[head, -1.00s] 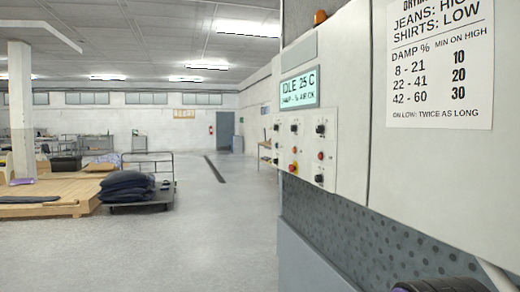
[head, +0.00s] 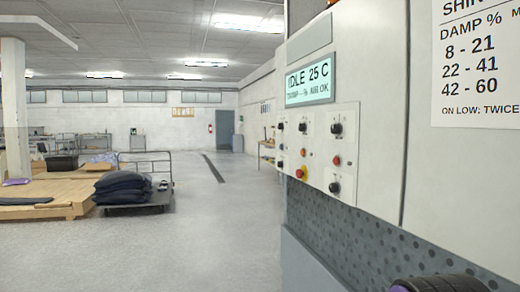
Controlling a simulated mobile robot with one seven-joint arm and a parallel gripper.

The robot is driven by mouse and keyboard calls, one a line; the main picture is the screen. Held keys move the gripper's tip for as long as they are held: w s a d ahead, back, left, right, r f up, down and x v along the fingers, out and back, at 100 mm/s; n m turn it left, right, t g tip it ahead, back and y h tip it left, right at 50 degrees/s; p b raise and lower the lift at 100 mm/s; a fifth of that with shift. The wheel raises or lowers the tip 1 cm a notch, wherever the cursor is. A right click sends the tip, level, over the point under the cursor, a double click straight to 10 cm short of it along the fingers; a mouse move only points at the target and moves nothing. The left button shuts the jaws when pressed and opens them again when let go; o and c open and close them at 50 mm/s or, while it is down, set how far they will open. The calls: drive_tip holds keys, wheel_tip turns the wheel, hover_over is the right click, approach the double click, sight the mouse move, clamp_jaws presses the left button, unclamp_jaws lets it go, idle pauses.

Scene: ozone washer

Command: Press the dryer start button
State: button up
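The dryer control panel (head: 318,147) is on the white machine front at right, seen at a slant. It carries several black knobs, one at its upper right (head: 336,129) and one at its lower right (head: 335,187). A red button (head: 336,160) sits between these two. A smaller red button (head: 303,152) is in the middle column, above a red button on a yellow base (head: 301,173). The labels are too small to read, so I cannot tell which is the start button. The display (head: 310,81) above reads IDLE 25 C.
A drying chart (head: 475,65) is on the machine's right part. A dark rounded part with a purple edge shows at the bottom right. A cart with dark folded cloth (head: 125,187) and a wooden platform (head: 60,198) stand at left. The floor between is clear.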

clamp_jaws()
idle(1.5)
